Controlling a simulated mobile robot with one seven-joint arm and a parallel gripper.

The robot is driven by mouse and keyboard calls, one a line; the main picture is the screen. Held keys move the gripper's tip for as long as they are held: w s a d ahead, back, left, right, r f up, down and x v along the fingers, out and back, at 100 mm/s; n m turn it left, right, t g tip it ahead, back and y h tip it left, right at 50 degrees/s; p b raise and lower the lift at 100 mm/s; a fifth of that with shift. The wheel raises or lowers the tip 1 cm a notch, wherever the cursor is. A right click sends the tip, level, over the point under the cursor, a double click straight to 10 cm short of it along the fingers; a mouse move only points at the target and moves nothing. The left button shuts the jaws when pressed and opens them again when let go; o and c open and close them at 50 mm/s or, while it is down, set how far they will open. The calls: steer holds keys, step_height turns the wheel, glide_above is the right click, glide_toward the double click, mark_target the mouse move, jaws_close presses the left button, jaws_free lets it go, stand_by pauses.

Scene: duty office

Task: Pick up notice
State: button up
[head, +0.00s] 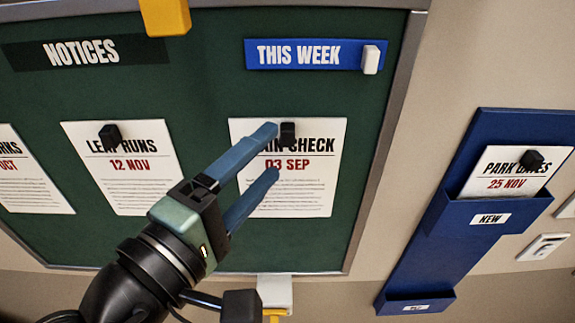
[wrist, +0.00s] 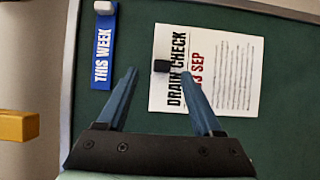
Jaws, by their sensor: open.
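The notice reading "DRAIN CHECK 03 SEP" (head: 310,190) hangs on the green board, held at its top by a black magnet or clip (head: 288,132). My gripper (head: 275,152) is open in front of this notice, its two blue fingers covering part of the title in the head view. In the wrist view the same notice (wrist: 235,85) appears turned sideways, with its black clip (wrist: 161,66) near the fingertips of my gripper (wrist: 157,72). Nothing is between the fingers that I can tell. Another notice, "PARK GATES 25 NOV" (head: 505,172), sits in a blue wall holder with a black clip (head: 531,159).
The board (head: 200,80) also holds a "12 NOV" notice (head: 130,170) and a partly cropped notice (head: 25,175) at left. A blue "THIS WEEK" strip (head: 300,55) is above. The blue holder (head: 440,235) has a "NEW" pocket and a lower pocket.

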mark_target(288, 140)
steer(key=p+x, duration=0.1)
steer(key=x, duration=0.3)
steer(key=shift+w+d+f+p, duration=0.2)
steer(key=shift+w+d+p, duration=0.05)
steer(key=shift+p, duration=0.05)
jaws_close()
